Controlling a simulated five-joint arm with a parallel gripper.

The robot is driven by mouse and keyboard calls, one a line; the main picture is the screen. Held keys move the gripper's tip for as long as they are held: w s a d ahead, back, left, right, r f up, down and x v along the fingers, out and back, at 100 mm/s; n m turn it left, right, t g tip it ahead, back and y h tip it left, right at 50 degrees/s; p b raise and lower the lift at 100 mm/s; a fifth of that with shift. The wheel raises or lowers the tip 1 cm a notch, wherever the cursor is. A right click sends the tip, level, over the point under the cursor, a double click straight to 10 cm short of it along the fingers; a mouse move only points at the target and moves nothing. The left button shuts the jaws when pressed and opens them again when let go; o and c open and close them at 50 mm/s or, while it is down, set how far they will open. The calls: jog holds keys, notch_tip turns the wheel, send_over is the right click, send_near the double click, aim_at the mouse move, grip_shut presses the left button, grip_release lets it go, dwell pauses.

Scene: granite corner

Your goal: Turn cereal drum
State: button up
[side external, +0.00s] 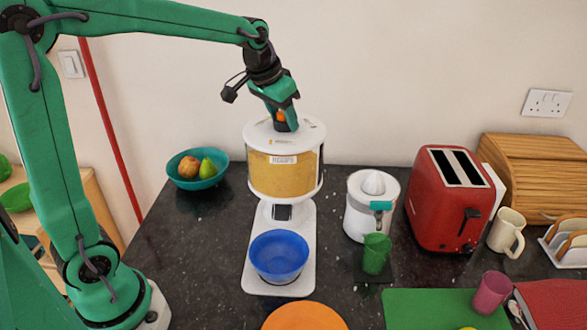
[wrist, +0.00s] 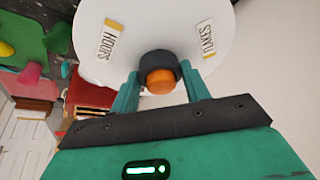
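The cereal drum (side external: 284,168) is a clear-walled cylinder with tan cereal inside and a white top, standing on a white stand (side external: 306,245). Its front label (side external: 283,160) seems to read HOOPS. In the wrist view the white drum top (wrist: 113,65) carries a HOOPS label (wrist: 109,39) at left and a FLAKES label (wrist: 206,38) at right. An orange-capped knob (wrist: 160,81) with a dark collar is at its centre. My gripper (wrist: 160,86) has its green fingers against both sides of the knob. A blue bowl (side external: 279,254) sits on the stand's base below the drum.
A teal fruit bowl (side external: 212,180) stands left of the drum. A white juicer (side external: 360,218), green cup (side external: 375,254) and red toaster (side external: 429,208) stand to the right. An orange round mat (side external: 304,317) and green board (side external: 414,308) lie in front. The wall is behind.

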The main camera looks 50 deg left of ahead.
jog(key=c, duration=0.7)
jog(key=shift+n, duration=0.3)
jog(key=shift+o, duration=0.2)
jog(key=shift+d+n, duration=0.1)
jog(key=shift+n, duration=1.1)
jog(key=o, duration=1.3)
jog(key=shift+o, duration=0.2)
